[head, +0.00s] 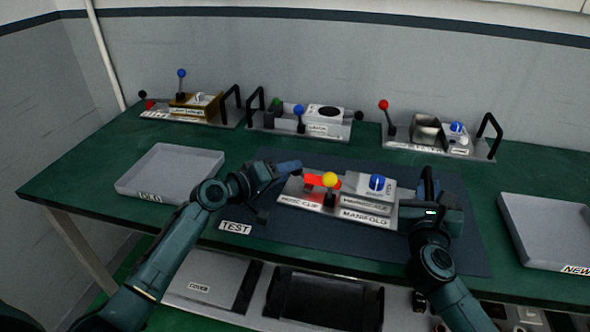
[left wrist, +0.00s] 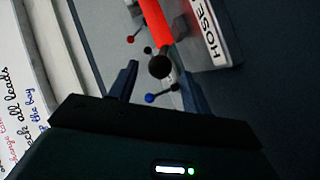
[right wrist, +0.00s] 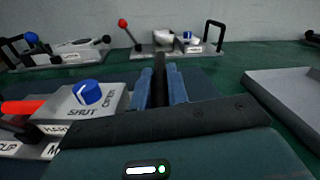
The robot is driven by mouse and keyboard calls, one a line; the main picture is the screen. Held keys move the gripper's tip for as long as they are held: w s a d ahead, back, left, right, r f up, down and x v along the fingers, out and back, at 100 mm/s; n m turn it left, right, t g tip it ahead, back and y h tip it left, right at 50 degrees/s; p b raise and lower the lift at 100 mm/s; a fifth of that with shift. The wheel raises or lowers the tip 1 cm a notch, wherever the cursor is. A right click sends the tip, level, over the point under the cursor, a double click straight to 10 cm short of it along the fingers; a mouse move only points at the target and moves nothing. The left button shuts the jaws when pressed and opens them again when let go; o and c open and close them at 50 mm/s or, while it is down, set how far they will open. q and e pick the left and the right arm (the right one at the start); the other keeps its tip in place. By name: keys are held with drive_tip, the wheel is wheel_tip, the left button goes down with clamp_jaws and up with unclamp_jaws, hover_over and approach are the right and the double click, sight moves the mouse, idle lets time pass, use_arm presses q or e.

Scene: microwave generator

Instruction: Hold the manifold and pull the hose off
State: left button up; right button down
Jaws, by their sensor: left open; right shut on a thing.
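The manifold (head: 368,220) is a grey unit on a dark mat, with a blue knob (head: 377,183) and labels MANIFOLD and HOSE CLIP. The red hose (head: 312,180) lies at its left end, beside a lever with a yellow ball (head: 330,179). My right gripper (head: 428,190) is shut on the black handle (right wrist: 159,70) at the manifold's right end. My left gripper (head: 280,188) is open at the hose's left end. In the left wrist view the red hose (left wrist: 155,18) and a black ball (left wrist: 160,66) show between or just beyond its fingers; contact is unclear.
A grey tray (head: 125,186) stands at the left and another tray (head: 508,208) at the right. Three other units with levers and handles line the back, including one (head: 300,122) in the middle. A TEST label (head: 235,227) lies at the front. A lower shelf holds more parts.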

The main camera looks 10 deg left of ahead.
sight(315, 176)
use_arm(q)
drive_tip(key=shift+x, duration=1.7)
drive_tip(key=shift+c, duration=0.6)
clamp_jaws()
